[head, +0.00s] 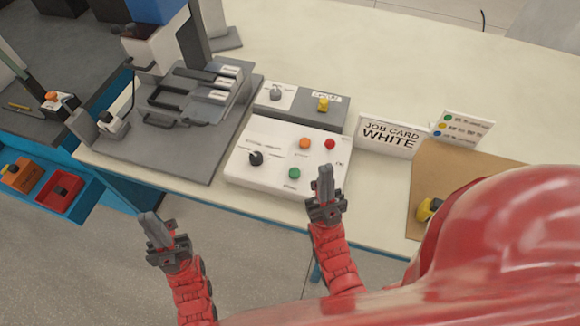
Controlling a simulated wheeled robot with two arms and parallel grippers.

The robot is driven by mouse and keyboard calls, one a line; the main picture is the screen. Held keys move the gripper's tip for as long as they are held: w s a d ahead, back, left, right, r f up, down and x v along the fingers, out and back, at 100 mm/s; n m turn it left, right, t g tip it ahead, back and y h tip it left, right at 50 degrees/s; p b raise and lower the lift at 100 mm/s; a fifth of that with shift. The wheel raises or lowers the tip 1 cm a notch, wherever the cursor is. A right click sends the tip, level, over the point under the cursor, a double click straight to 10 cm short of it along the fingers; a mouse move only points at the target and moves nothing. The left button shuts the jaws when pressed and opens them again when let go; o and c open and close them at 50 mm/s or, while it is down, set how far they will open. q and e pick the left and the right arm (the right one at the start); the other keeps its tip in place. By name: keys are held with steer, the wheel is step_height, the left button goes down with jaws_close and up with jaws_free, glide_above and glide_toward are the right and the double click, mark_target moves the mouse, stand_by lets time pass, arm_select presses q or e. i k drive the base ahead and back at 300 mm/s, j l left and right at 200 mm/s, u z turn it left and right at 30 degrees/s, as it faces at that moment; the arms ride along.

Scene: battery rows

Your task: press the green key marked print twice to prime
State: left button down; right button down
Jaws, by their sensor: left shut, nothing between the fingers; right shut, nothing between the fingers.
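The green key (294,173) is a round button near the front edge of a white control panel (262,182). Its marking is too small to read. On the same panel are an orange button (305,143), a red button (330,143) and a black knob (256,158). My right gripper (325,184) is shut and empty, just right of the green key in the picture and apart from it. My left gripper (152,228) is shut and empty, over the floor in front of the table, well left of the panel.
Behind the panel is a grey-and-white box with a yellow knob (323,104). A grey fixture (190,100) stands at the left. A job card reading WHITE (390,135) stands at the right, beside a brown board (425,180). Red and orange bins (62,190) hang at far left.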

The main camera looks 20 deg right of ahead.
mark_target(295, 173)
steer(key=i+j, duration=0.1)
steer(key=j, duration=0.25)
steer(key=i+j, duration=0.15)
steer(key=j, duration=0.25)
steer(key=z, duration=1.65)
